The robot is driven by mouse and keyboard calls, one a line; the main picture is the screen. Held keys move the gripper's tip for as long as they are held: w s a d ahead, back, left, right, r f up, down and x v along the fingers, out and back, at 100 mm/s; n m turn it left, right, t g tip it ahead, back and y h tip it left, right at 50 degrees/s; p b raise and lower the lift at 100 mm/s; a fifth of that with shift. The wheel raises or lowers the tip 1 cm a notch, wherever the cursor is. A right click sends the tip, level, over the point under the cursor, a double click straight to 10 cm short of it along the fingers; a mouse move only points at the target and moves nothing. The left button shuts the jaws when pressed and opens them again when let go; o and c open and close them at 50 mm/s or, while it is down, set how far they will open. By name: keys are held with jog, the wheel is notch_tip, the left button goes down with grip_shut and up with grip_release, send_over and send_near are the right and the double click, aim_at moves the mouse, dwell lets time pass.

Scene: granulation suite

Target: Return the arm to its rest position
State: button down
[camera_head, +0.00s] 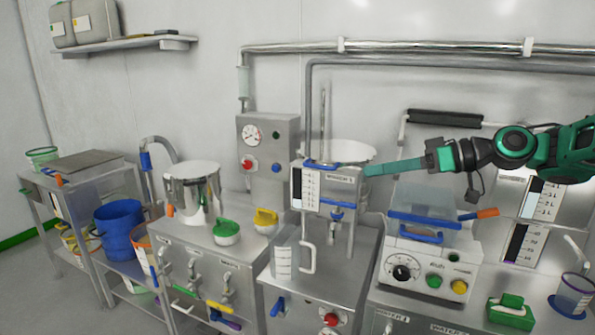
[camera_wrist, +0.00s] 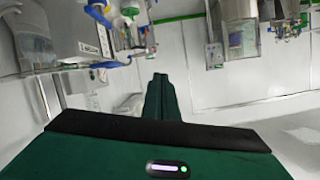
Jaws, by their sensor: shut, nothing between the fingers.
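My arm reaches in from the right edge in the head view, roughly level, over the right-hand machine. My gripper (camera_head: 368,170) points left, with its long green fingers pressed together and nothing between them. Its tip ends in front of the wall, by the right side of the metal box with the scale and close to the pale bowl behind it. Whether it touches either cannot be told. In the wrist view the shut fingers of my gripper (camera_wrist: 159,82) stick out ahead into free space.
Below my arm stands a machine with a clear blue-rimmed box (camera_head: 425,208) and an orange-tipped handle (camera_head: 487,213). A scale box (camera_head: 325,188) and a steel pot (camera_head: 192,190) stand left. Pipes (camera_head: 430,47) run along the wall above. Floor at lower left is clear.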

jog(key=s+d+f+m+g+h, duration=0.1)
jog(key=s+d+f+m+h, duration=0.2)
jog(key=d+f+h, duration=0.35)
jog(key=s+d+f+m+h, duration=0.3)
jog(key=s+f, duration=0.1)
jog(key=f, duration=0.6)
jog(key=s+d+f+m+g+h, duration=0.2)
jog(key=s+d+m, duration=0.3)
jog(key=s, duration=0.8)
jog(key=s+d+f+m+g+h, duration=0.1)
jog(key=s+d+f+m+g, duration=0.1)
jog(key=s+d+m, duration=0.3)
jog(key=s+d, duration=0.3)
jog(key=s, duration=0.4)
jog(key=shift+s+d+h, duration=0.25)
jog(key=shift+s+h, duration=0.1)
jog(key=shift+s, duration=0.05)
jog(key=shift+w+f, duration=0.25)
jog(key=shift+w, duration=0.35)
